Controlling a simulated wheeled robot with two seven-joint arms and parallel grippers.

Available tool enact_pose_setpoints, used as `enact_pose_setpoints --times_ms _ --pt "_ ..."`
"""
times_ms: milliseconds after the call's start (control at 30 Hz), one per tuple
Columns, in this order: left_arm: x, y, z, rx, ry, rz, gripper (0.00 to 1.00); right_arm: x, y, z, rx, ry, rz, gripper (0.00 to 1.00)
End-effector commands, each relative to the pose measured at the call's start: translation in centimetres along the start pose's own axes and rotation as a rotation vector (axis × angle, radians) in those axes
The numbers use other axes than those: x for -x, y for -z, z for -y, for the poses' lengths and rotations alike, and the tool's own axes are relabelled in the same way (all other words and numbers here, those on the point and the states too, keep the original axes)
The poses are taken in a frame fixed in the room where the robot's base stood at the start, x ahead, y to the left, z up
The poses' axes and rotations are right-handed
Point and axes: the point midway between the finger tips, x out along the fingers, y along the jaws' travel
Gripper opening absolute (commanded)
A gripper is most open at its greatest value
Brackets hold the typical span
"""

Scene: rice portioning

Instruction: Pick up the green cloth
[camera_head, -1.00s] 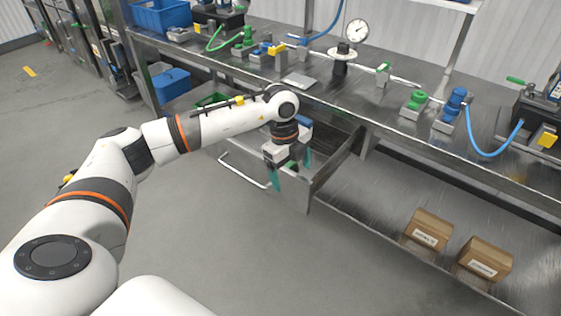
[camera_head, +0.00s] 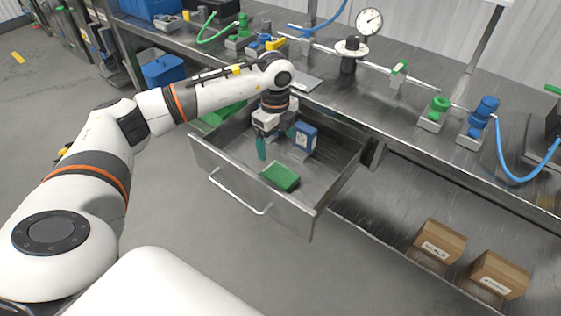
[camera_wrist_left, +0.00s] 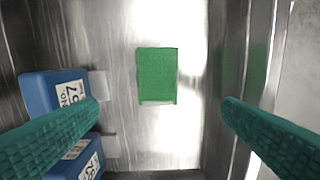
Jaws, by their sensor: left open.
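The green cloth (camera_head: 281,177) lies flat on the floor of the open metal drawer (camera_head: 250,186). In the left wrist view the green cloth (camera_wrist_left: 157,76) is a plain rectangle between and ahead of the fingertips, touched by neither. My left gripper (camera_head: 274,144) hangs over the drawer, behind the cloth in the head view, with teal fingers. In its wrist view the gripper (camera_wrist_left: 162,104) is open and empty. My right gripper does not show.
A blue labelled box (camera_head: 304,140) stands in the drawer beside the gripper; the wrist view shows two blue boxes (camera_wrist_left: 40,92) by the left finger. The drawer walls surround the cloth. Brown cartons (camera_head: 440,243) sit on the lower shelf. The workbench (camera_head: 330,105) overhangs the drawer's back.

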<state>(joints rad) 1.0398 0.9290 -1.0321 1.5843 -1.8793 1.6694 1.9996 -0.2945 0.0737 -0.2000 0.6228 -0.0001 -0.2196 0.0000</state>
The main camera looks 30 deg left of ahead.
Motion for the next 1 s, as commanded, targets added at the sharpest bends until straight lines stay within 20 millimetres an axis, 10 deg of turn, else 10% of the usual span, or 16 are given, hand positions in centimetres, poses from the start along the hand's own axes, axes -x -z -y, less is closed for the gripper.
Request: enact_pose_setpoints --times_ms 1000 --pt "-11.9 -1.0 -0.2 0.000 0.002 0.000 0.89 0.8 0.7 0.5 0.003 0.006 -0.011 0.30"
